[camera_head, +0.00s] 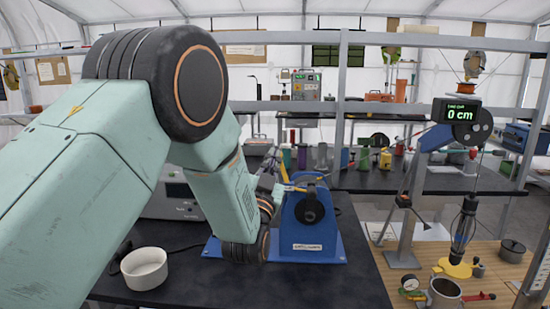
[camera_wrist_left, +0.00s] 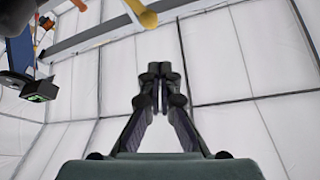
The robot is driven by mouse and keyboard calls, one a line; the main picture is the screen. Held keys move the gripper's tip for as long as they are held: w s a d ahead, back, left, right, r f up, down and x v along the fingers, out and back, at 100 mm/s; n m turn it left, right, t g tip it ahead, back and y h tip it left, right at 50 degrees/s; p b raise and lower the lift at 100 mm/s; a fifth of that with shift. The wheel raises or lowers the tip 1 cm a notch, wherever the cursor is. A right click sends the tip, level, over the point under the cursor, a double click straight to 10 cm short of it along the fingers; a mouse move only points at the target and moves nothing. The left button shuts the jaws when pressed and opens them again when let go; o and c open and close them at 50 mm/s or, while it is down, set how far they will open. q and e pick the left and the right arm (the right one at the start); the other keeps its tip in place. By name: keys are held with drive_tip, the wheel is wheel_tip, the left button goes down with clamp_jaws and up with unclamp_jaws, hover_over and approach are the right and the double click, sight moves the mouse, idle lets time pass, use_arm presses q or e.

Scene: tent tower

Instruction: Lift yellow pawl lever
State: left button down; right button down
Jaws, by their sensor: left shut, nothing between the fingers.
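The yellow pawl lever (camera_head: 292,188) shows as a thin yellow bar at the upper left of a blue winch housing (camera_head: 308,225) with a black round hub. In the left wrist view, a yellow rod with a rounded end (camera_wrist_left: 143,15), which looks like the lever, enters at the top edge, beyond my fingertips and apart from them in the picture. My left gripper (camera_head: 277,168) is beside the winch's upper left, partly hidden by my forearm. In the left wrist view its fingers (camera_wrist_left: 160,72) are together and empty, pointing up toward the tent roof. My right gripper is not in view.
A white bowl (camera_head: 145,268) stands on the dark bench at left. A stand with a "0 cm" display (camera_head: 460,111) is at right, with a hanging weight (camera_head: 463,230) below it. Bottles and tools crowd the back bench. The dark bench right of the winch is clear.

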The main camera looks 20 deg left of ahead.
use_arm(q)
drive_tip(key=a+b+v, duration=0.1)
drive_tip(key=v, duration=0.6)
drive_tip(key=shift+s, duration=0.45)
drive_tip(key=d+m+h+b, duration=0.1)
drive_tip(key=b, duration=0.1)
drive_tip(key=m+h+b, duration=0.1)
drive_tip(key=m+b, duration=0.1)
drive_tip(key=d+r+m+b, duration=0.1)
drive_tip(key=b, duration=0.1)
drive_tip(key=shift+w+d+m+h, duration=0.35)
drive_tip(key=shift+w+m+h, duration=0.05)
